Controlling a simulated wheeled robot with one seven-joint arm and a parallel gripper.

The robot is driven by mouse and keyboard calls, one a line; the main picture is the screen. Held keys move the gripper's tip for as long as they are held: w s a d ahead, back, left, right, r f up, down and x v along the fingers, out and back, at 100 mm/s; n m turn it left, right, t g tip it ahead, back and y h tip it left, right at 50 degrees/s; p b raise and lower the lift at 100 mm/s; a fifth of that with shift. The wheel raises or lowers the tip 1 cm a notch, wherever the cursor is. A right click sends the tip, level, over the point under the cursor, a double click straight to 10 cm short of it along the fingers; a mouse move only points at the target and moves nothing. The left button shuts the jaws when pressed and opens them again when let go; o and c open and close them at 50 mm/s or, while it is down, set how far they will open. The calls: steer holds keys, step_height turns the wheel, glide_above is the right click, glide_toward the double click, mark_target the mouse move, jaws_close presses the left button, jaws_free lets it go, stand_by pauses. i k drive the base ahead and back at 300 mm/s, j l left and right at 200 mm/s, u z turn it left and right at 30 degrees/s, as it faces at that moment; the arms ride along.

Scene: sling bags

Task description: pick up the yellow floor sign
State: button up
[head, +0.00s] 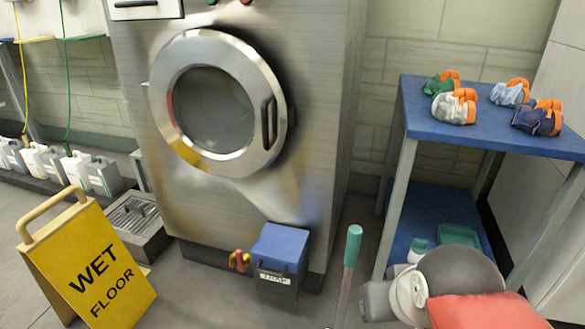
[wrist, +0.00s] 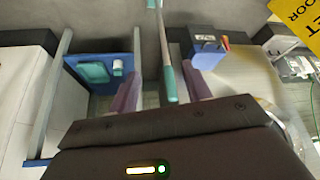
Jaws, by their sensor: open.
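The yellow floor sign (head: 88,262) stands upright on the floor at the lower left of the head view, with "WET FLOOR" in black and a tan handle bar (head: 54,212) on top. A corner of the sign also shows at the top right of the wrist view (wrist: 297,20). My gripper (wrist: 162,78) is open, with its two purple fingers apart, and it is away from the sign. A teal-ended pole (wrist: 167,75) lines up between the fingers in the wrist view; I cannot tell its depth. The gripper's fingers do not show in the head view.
The pole (head: 352,246) also shows in the head view. A blue box (head: 279,250) sits before the steel washer (head: 320,120). A blue table (head: 480,125) with several small bags stands right. A floor drain (head: 133,215) and jugs (head: 75,168) lie behind the sign.

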mark_target(79, 264)
steer(key=u, duration=1.75)
steer(key=i+z, duration=0.1)
steer(key=i, duration=0.4)
steer(key=i+j+z, duration=0.15)
steer(key=i, duration=0.35)
steer(key=i+j+z, duration=0.1)
steer(key=i, duration=0.4)
steer(key=i+j+z, duration=0.15)
steer(key=i, duration=0.35)
